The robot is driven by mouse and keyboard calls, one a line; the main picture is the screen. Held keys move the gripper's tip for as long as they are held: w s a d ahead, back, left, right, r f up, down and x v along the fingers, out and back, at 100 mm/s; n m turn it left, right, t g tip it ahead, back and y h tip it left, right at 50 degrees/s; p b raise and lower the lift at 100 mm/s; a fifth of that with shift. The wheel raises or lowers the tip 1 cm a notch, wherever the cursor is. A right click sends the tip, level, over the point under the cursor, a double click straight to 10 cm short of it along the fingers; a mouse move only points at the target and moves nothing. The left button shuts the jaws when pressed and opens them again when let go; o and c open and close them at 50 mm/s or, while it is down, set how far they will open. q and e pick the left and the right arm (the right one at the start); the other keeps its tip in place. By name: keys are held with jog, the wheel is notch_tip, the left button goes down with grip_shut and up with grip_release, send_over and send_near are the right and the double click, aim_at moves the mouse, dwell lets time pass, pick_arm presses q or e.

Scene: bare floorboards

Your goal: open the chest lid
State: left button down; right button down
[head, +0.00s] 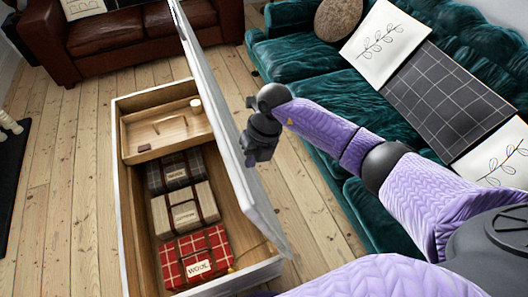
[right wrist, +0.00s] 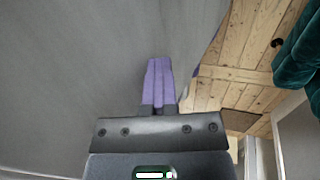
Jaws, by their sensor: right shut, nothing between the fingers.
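The wooden chest (head: 119,215) stands on the floor in the head view, with its inside showing. Its pale grey lid (head: 226,135) is raised and stands steeply along the chest's right side, seen nearly edge-on. My right gripper (head: 254,157) is at the lid's right, outer side, close to it; I cannot tell whether they touch. In the right wrist view, its purple fingers (right wrist: 158,80) are shut together with nothing between them, in front of a broad grey surface that looks like the lid. My left gripper is not in view.
Inside the chest are a wooden tray (head: 140,151) and several strapped bundles, including a red plaid one (head: 190,262). A green sofa (head: 345,100) with cushions stands to the right. A brown leather sofa (head: 150,45) is at the back. Bare floorboards (head: 75,200) lie left.

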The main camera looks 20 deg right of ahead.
jog(key=a, duration=0.3)
jog(key=a+f, duration=0.1)
jog(key=a, duration=0.1)
jog(key=shift+a+b, duration=0.25)
jog(key=shift+b, duration=0.05)
